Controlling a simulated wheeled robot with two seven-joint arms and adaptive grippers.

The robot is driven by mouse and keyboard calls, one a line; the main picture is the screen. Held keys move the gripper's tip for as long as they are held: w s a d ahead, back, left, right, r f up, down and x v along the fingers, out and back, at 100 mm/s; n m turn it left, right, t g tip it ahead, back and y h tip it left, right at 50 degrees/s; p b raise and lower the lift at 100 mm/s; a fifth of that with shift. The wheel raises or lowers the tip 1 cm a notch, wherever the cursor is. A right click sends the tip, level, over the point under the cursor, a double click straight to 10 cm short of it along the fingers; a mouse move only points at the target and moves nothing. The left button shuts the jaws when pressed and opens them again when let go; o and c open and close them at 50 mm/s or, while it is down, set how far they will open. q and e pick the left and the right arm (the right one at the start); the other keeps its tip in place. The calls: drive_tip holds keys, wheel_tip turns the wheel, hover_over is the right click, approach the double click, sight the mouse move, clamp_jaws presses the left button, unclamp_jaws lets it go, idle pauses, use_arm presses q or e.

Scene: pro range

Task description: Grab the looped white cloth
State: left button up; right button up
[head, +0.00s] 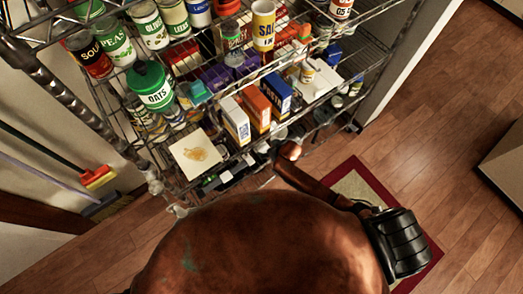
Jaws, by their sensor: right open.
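A small pale, cloth-like thing (178,210) hangs low at the near left corner of the wire rack. It is too small and blurred to tell whether it is the looped white cloth, and I see no clear loop. My right arm reaches from the lower right toward the rack's lower front edge. My right gripper (284,148) is open near that edge, to the right of the pale thing and apart from it. Its fingers are hard to make out. My left gripper is out of view. My own rusty brown body hides the bottom middle.
The wire rack holds cans, a green-lidded oats tub (154,90), several upright boxes (255,107) and a pale square card (195,152). A broom (98,177) leans at the left wall. A red-bordered mat (352,183) lies right. Wooden floor is clear at right.

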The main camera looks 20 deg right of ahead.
sight(264, 148)
drive_tip(key=shift+w+a+r, duration=0.15)
drive_tip(key=shift+w+a, duration=0.1)
drive_tip(key=shift+a, duration=0.05)
drive_tip(key=shift+w+a+f, duration=0.15)
drive_tip(key=shift+w+f, duration=0.05)
drive_tip(key=shift+f, duration=0.05)
drive_tip(key=b+x, duration=0.3)
drive_tip(key=x, duration=0.3)
drive_tip(key=shift+w+f, duration=0.15)
drive_tip(key=shift+f, duration=0.2)
drive_tip(key=shift+c, duration=0.3)
drive_tip(key=c, duration=0.8)
